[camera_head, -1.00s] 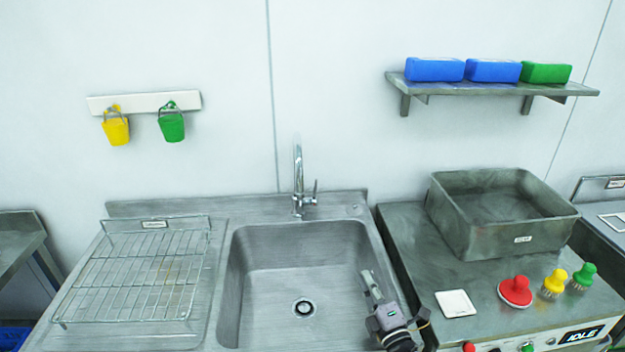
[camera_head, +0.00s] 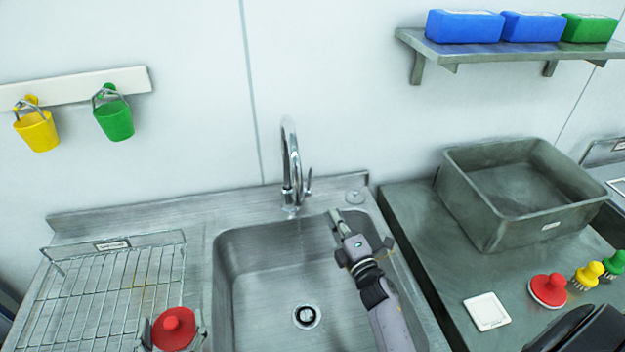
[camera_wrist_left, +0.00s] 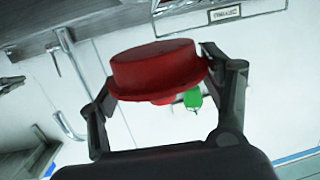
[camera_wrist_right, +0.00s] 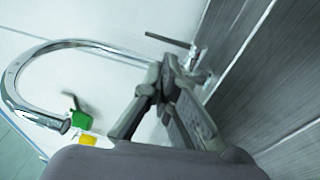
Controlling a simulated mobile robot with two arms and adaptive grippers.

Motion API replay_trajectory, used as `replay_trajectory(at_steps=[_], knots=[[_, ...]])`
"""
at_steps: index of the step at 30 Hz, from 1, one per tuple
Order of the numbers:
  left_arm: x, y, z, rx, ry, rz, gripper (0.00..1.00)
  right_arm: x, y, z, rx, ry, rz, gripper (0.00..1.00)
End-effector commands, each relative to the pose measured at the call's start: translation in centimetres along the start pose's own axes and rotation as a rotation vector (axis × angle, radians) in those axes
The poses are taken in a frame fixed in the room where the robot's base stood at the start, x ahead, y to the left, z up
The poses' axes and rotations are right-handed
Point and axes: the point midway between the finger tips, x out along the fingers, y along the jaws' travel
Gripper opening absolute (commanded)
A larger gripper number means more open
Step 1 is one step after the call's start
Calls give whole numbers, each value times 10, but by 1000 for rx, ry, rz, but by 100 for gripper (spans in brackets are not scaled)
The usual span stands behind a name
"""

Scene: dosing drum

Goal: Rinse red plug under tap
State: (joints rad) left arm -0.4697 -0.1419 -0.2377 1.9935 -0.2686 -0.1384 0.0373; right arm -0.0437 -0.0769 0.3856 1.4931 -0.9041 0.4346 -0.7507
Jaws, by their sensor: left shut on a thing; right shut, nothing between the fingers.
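The red plug (camera_head: 174,326) is a round disc with a knob, held over the front right of the drying rack, left of the sink basin. My left gripper (camera_head: 172,335) is shut on the red plug, which also shows between its fingers in the left wrist view (camera_wrist_left: 155,68). The chrome tap (camera_head: 291,165) stands at the back of the sink (camera_head: 270,275), with its lever (camera_head: 309,182) on its right side. My right gripper (camera_head: 337,217) is shut and empty over the back of the basin, right of the tap and below the lever. I cannot tell whether water runs.
A wire drying rack (camera_head: 115,290) lies left of the basin. Right of the sink, a grey tub (camera_head: 500,222), a white square (camera_head: 487,311) and red (camera_head: 548,290), yellow (camera_head: 588,274) and green knobbed items (camera_head: 614,263) stand on the worktop. Buckets hang on the wall.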

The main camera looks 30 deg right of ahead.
Motion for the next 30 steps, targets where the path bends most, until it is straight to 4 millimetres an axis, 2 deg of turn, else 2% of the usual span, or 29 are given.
replay_trajectory(at_steps=[9, 15, 21, 30], knots=[[2, 0, 10, 0, 1, 0, 47, 68, 0, 0, 0, 1, 4, 0], [3, 0, 19, 0, 1, 0, 47, 104, -1, 0, -1, 0, 2, 0], [4, 0, 24, 0, 1, 0, 47, 123, 0, 0, 0, 0, 1, 0], [4, 0, 24, 0, 1, 0, 46, 127, 0, 0, -1, 0, 0, 0]])
